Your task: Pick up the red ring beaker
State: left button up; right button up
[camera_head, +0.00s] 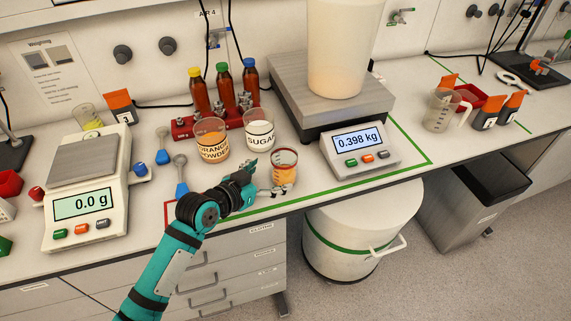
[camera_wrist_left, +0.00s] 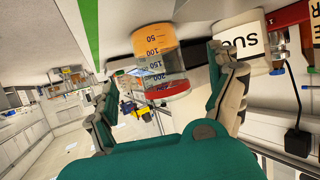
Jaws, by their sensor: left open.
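The red ring beaker (camera_head: 284,168) is a small clear beaker with orange contents, standing upright near the bench's front edge, in front of the scale. In the left wrist view the beaker (camera_wrist_left: 160,66) appears upside down, with volume marks and a red band around its rim end. My left gripper (camera_head: 267,180) is open at the beaker's left front side. In the wrist view its two fingers spread to either side of the beaker's line, and I cannot tell whether they touch it. My right gripper is not in view.
The orange powder beaker (camera_head: 212,140) and sugar beaker (camera_head: 260,132) stand close behind. The scale (camera_head: 361,146) reading 0.398 kg is to the right, carrying a large container (camera_head: 338,50). A second scale (camera_head: 86,190) and blue-handled spoons (camera_head: 181,178) are to the left.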

pick_arm(q)
jog(key=shift+p+x, duration=0.7)
jog(key=shift+x, duration=2.7)
jog(key=shift+s+f, duration=0.1)
jog(key=shift+s, duration=0.05)
jog(key=c, duration=1.4)
